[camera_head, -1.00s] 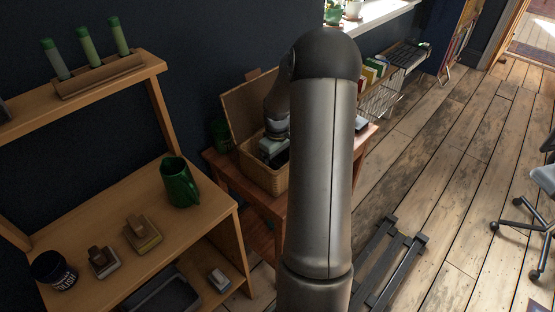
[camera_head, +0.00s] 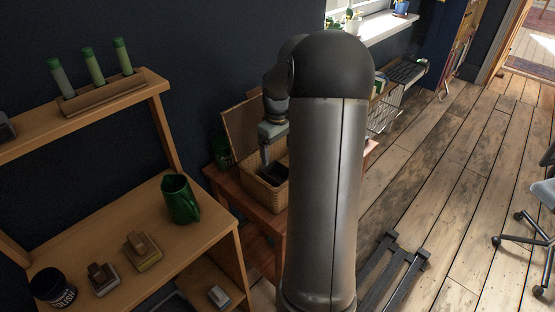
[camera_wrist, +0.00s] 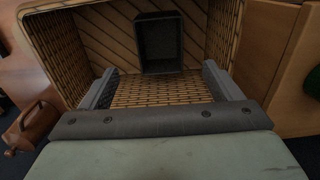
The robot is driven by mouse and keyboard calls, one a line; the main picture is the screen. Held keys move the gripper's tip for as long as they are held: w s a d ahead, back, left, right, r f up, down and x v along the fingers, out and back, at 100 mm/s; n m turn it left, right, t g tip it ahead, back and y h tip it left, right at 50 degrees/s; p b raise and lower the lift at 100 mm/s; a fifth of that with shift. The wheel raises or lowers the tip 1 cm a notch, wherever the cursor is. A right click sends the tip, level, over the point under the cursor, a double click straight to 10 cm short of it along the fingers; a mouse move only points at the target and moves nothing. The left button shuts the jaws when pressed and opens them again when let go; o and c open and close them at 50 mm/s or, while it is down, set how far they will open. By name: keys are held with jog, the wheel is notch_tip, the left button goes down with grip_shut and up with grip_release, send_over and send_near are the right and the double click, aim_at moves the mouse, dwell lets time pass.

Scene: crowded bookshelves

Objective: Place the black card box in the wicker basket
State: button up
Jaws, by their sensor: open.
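The wicker basket (camera_head: 262,193) stands on a small wooden table with its lid (camera_head: 240,127) tilted up at the back. The black card box (camera_wrist: 160,42) lies inside the basket, against the woven floor or wall, and looks like an open-topped dark box. In the head view it is a dark shape (camera_head: 274,175) in the basket, partly hidden by my arm. My gripper (camera_head: 266,158) is over the basket, pointing down. In the wrist view my gripper (camera_wrist: 160,82) has its fingers wide apart, with nothing between them; the box is beyond the fingertips, apart from them.
A wooden shelf (camera_head: 120,232) at the left holds a green mug (camera_head: 180,199), a dark jar (camera_head: 52,288) and small blocks. A wire rack (camera_head: 383,110) stands behind to the right. The wooden floor at the right is largely free.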

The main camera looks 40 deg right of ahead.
jog(key=s+a+r, duration=0.2)
jog(key=a+r, duration=0.1)
jog(key=a, duration=0.6)
jog(key=s+a+m, duration=0.1)
jog(key=s+a, duration=1.7)
jog(key=a, duration=0.1)
jog(key=shift+s+a+f+m, duration=0.15)
jog(key=shift+s+a+m, duration=0.05)
jog(key=shift+a+m, duration=0.1)
